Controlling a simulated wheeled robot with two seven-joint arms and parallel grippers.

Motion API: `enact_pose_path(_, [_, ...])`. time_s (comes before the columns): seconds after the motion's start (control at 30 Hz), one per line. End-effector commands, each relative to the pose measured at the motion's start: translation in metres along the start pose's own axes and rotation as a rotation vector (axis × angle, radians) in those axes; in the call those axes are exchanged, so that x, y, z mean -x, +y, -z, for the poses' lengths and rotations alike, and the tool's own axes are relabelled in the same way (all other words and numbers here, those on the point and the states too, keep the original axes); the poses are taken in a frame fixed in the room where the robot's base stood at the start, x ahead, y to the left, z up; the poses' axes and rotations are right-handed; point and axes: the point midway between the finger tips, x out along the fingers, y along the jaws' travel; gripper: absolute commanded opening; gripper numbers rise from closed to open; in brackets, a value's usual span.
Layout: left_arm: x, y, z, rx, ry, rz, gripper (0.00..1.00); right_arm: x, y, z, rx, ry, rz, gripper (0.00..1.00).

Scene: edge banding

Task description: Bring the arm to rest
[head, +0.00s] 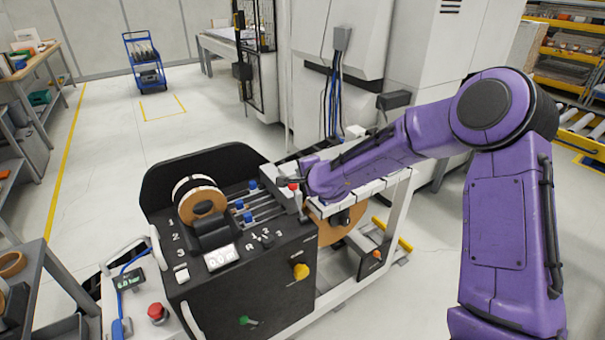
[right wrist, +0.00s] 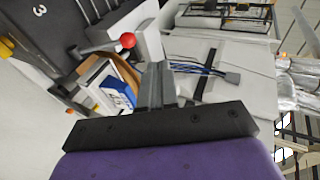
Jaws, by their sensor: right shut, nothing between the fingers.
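My right arm is purple and comes in from the right in the head view, reaching over the right end of the black edge-banding machine (head: 240,275). My right gripper (head: 290,172) is beside the red knob (head: 293,187) at the end of the machine's rods; it is small there and partly hidden. In the right wrist view my right gripper (right wrist: 158,72) has its fingers together and nothing between them. The red knob (right wrist: 128,40) is on a grey lever, left of the fingertips and apart from them. My left gripper is in neither view.
The machine top carries a tape roll (head: 202,203) and several blue knobs. A red emergency button (head: 157,312) is at the front left. A shelf rack (head: 20,130) stands left, a blue cart (head: 145,62) at the back. Floor between them is clear.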

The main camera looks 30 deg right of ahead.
Motion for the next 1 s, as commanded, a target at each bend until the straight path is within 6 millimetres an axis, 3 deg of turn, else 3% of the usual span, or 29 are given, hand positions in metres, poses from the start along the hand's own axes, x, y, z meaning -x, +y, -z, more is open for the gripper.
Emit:
enact_pose_path(0.4, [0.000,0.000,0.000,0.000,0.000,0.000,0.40,-0.001,0.000,0.000,0.002,0.000,0.000,0.00])
enact_pose_path(0.53, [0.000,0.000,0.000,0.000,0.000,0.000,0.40,0.004,0.003,0.005,0.116,0.053,0.027,0.00])
enact_pose_path(0.57, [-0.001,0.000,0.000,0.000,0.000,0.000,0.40,0.010,0.017,-0.001,0.200,0.071,0.024,0.00])
enact_pose_path(0.77, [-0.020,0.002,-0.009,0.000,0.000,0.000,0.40,0.030,0.197,-0.037,0.641,0.051,-0.194,0.00])
enact_pose_path(0.87, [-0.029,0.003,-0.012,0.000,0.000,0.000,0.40,0.057,0.286,-0.046,0.819,-0.008,-0.316,0.00])
enact_pose_path(1.0, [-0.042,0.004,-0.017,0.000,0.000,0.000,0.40,0.111,0.399,-0.050,1.023,-0.133,-0.494,0.00])
